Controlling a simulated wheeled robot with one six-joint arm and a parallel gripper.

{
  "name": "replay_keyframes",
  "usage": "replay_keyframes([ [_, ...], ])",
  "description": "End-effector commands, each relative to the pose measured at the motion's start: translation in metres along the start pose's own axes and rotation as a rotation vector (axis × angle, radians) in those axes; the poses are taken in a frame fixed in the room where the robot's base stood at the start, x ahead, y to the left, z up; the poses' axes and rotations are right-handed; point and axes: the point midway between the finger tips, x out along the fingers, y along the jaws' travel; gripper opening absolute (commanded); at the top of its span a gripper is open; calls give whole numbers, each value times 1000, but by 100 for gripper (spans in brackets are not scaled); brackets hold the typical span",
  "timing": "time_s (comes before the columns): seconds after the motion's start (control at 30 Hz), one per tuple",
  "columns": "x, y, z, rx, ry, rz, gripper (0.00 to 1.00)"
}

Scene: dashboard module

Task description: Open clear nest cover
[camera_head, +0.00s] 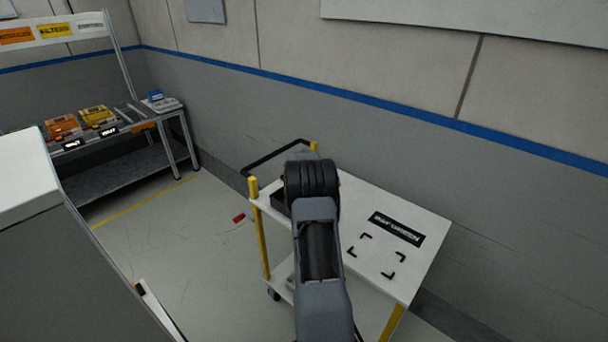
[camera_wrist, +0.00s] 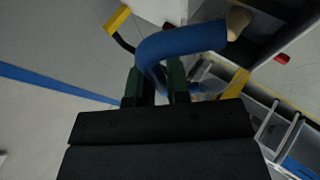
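No clear nest cover can be made out in either view. In the wrist view, my gripper (camera_wrist: 158,88) has two dark green fingers on either side of a blue curved hose (camera_wrist: 185,40). In the head view, my arm reaches over a white-topped cart (camera_head: 345,200), and my gripper and the hose are hidden behind the arm.
The cart top carries black corner marks (camera_head: 399,257) and a black label (camera_head: 397,229). A dark bin (camera_head: 281,200) sits at its left end. A rack with orange (camera_head: 63,126) and yellow (camera_head: 97,115) boxes stands back left.

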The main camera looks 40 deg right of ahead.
Motion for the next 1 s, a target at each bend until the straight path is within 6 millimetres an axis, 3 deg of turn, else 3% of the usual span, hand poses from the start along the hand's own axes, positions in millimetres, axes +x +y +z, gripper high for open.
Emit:
replay_keyframes([
  [0.2,0,-1,0,-1,0,-1,38],
  [0.57,-6,0,0,-1,2,2,39],
  [0.73,-28,0,0,-1,4,3,39],
  [1.0,-82,-1,0,1,3,3,39],
])
